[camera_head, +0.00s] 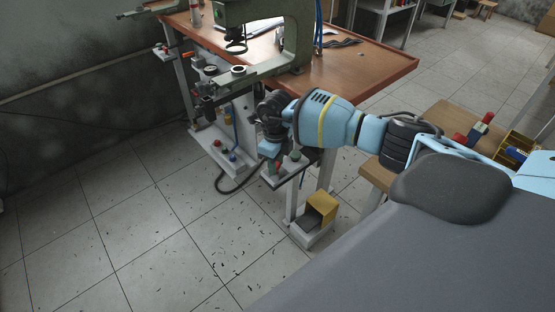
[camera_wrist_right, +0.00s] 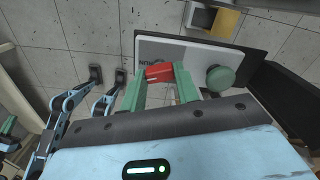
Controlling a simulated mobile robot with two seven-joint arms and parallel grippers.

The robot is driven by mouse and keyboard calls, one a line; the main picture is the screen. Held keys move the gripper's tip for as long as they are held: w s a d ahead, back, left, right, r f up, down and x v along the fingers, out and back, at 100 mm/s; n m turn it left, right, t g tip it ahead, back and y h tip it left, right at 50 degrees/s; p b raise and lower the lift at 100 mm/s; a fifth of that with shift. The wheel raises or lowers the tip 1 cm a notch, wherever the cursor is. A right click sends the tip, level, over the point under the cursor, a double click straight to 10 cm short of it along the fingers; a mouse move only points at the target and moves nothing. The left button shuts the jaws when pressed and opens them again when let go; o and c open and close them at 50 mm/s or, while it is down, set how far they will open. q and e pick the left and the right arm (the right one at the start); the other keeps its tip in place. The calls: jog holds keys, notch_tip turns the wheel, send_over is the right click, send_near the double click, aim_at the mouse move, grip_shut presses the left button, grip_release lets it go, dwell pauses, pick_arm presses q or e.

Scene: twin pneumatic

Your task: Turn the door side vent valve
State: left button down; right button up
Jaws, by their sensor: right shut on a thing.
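A small red valve handle (camera_wrist_right: 159,72) sits on a light panel (camera_wrist_right: 205,52) with partly hidden dark lettering. A round green knob (camera_wrist_right: 220,77) is to its right on the same panel. My right gripper (camera_wrist_right: 160,78) has its green fingers shut on the red handle, one on each side. In the head view my right gripper (camera_head: 272,158) reaches down to this panel beside the bench, and the red and green parts show just under it. How far the handle is turned is hard to tell.
A wooden bench (camera_head: 370,72) carries a green-grey press frame (camera_head: 297,35) close behind my right arm. A lower unit with red and blue knobs (camera_head: 232,157) stands to the left. A yellow pedal box (camera_head: 322,207) is on the floor below.

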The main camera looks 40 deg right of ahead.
jog(key=m+p, duration=0.1)
jog(key=m, duration=0.2)
jog(key=shift+r, duration=0.2)
pick_arm(q)
jog(key=shift+w+a+r, duration=0.15)
jog(key=shift+w+r, duration=0.35)
jog(key=shift+r, duration=0.35)
pick_arm(e)
jog(key=shift+m, duration=0.5)
pick_arm(q)
jog(key=shift+w+r, duration=0.15)
pick_arm(e)
jog(key=shift+f, duration=0.1)
jog(key=o, duration=1)
notch_tip(320, 180, up, 7)
jog(key=shift+f+p, duration=0.1)
jog(key=shift+p, duration=0.45)
pick_arm(q)
jog(key=shift+w+r+t, duration=0.25)
jog(key=shift+r+t, duration=0.05)
jog(key=shift+r, duration=0.1)
pick_arm(e)
jog(key=shift+r, duration=0.5)
